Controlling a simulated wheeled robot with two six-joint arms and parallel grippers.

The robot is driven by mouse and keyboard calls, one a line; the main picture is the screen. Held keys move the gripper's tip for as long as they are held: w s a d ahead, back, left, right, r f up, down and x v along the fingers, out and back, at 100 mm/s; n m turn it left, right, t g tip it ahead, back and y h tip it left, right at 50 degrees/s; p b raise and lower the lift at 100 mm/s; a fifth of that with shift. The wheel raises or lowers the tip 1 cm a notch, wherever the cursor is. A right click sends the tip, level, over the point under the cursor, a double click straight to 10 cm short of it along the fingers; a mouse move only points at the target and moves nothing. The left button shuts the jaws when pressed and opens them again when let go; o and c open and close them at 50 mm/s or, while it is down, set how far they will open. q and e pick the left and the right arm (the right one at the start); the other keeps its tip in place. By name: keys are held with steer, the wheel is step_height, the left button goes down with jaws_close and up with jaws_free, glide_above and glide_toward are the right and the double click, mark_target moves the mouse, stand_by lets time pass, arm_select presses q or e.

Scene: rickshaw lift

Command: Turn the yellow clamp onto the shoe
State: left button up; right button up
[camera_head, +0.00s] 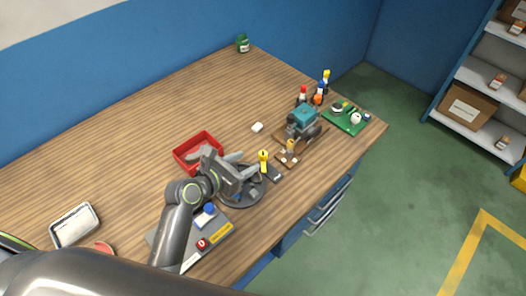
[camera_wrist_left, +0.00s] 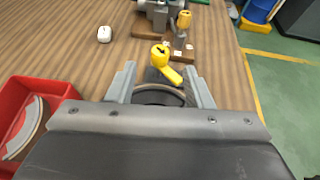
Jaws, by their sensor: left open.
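The yellow clamp (camera_head: 263,157) stands upright at the far edge of a dark round fixture (camera_head: 241,200) on the bench. In the left wrist view the clamp (camera_wrist_left: 160,53) has a round knob top and a yellow arm slanting down to the right. A curved shoe (camera_wrist_left: 160,88) with a brownish rim lies just in front of it, partly hidden by my gripper. My left gripper (camera_head: 248,164) is open, its fingers on either side of the shoe and short of the clamp's knob. I cannot tell whether the clamp arm touches the shoe. My right gripper is not in view.
A red tray (camera_head: 178,153) with a curved part is left of the fixture. A grey panel (camera_head: 220,229) with red and blue buttons lies in front.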

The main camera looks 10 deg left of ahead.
mark_target(262, 154)
arm_select(q)
steer(key=x, duration=0.7)
steer(key=shift+r, duration=0.1)
steer(key=shift+x, duration=0.8)
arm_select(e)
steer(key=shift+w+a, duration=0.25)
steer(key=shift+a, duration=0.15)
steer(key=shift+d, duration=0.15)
arm_select(q)
steer(key=shift+c, duration=0.8)
steer(key=c, duration=0.8)
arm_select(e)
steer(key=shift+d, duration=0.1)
